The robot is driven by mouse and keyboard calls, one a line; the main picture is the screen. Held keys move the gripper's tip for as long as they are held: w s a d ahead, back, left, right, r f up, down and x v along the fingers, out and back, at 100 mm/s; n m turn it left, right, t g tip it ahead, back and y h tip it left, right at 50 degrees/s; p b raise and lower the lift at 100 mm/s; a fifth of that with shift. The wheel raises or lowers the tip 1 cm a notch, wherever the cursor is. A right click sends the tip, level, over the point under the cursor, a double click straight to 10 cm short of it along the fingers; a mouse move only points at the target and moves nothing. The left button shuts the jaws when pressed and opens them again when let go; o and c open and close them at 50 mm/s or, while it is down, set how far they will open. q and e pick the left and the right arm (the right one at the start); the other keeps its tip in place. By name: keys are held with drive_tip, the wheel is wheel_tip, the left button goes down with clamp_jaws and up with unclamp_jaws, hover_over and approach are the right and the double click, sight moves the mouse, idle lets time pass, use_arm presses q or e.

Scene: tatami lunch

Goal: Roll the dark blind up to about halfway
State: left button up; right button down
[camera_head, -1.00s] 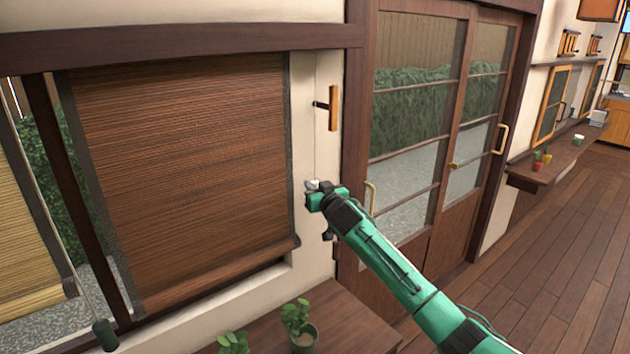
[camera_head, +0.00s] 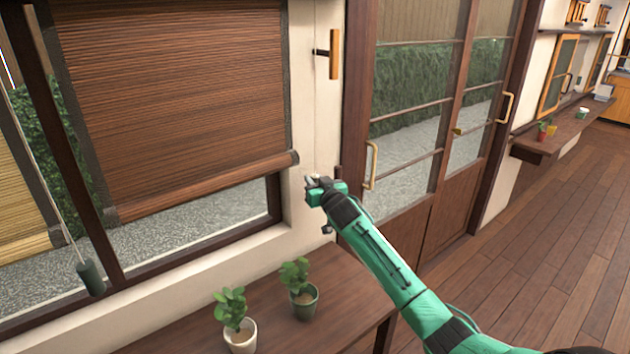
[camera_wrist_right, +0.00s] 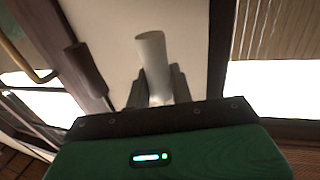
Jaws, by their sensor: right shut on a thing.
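The dark blind (camera_head: 190,90) is a brown slatted blind with dark side edges, hanging in the window. Its bottom roll is above the sill, with a strip of gravel showing beneath. My right gripper (camera_head: 316,183) is by the white wall, right of the blind's lower right corner and left of the door. In the right wrist view my right gripper (camera_wrist_right: 156,88) is shut on a white cylindrical pull (camera_wrist_right: 151,55), which stands up between the fingers. My left gripper is not in view.
A lighter blind (camera_head: 25,190) hangs at the far left, near a cord with a dark green weight (camera_head: 91,278). Two potted plants (camera_head: 236,330) (camera_head: 303,300) stand on the wooden shelf below. A wooden wall handle (camera_head: 334,55) is above my gripper; the sliding door (camera_head: 425,210) is to its right.

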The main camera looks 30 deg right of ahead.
drive_tip(key=shift+f, duration=0.1)
drive_tip(key=c, duration=1.3)
unclamp_jaws()
drive_tip(key=shift+o, duration=0.2)
drive_tip(key=shift+s+a, duration=0.1)
drive_tip(key=shift+s, duration=0.4)
drive_tip(key=s+a+b, duration=0.2)
drive_tip(key=s+b, duration=0.1)
drive_tip(key=s, duration=0.9)
drive_tip(key=shift+s+a, duration=0.15)
drive_tip(key=shift+s, duration=0.15)
